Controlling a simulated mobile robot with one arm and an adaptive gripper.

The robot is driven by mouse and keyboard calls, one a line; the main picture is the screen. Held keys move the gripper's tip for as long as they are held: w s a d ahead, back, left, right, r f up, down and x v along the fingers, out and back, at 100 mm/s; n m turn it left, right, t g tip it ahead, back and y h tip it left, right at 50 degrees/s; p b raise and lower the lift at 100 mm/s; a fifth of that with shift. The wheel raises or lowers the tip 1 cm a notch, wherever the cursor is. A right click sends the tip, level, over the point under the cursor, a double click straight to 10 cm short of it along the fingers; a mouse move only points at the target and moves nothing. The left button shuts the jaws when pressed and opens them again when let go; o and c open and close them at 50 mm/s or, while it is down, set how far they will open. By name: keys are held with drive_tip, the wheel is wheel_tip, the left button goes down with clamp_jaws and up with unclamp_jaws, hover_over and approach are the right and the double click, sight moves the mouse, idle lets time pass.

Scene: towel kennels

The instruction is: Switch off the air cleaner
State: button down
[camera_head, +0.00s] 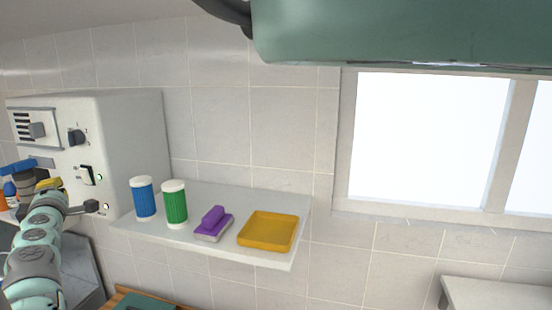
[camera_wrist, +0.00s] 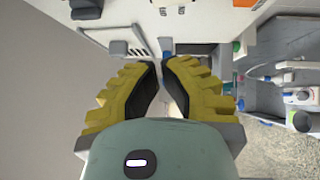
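The white boxy unit (camera_head: 135,140), which I take for the air cleaner, stands at the left in the head view. Its front has a slotted vent panel, a dark knob (camera_head: 76,137), a black-and-white rocker switch (camera_head: 86,175) with a small light beside it, and a dark lever (camera_head: 92,206) lower down with another light. My gripper (camera_head: 50,184) is at the left, before the lower front. In the wrist view the yellow fingers (camera_wrist: 161,70) have their tips almost together, with nothing held. Part of the white unit shows beyond them. Touch with it cannot be told.
A white shelf (camera_head: 270,256) holds a blue canister (camera_head: 144,199), a green canister (camera_head: 175,205), a purple-handled brush (camera_head: 213,222) and a yellow tray (camera_head: 268,245). A blue-topped item (camera_head: 18,166) and bottles stand near my gripper at left. A window is at right.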

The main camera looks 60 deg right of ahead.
sight(86, 176)
drive_tip(key=w+d+b, duration=0.1)
drive_tip(key=d+b, duration=0.1)
drive_tip(key=b, duration=0.1)
drive_tip(key=w+d+b, duration=0.2)
drive_tip(key=b, duration=0.2)
drive_tip(key=w+d+b, duration=0.2)
drive_tip(key=b, duration=0.2)
drive_tip(key=shift+r, duration=0.4)
drive_tip(key=shift+r, duration=0.15)
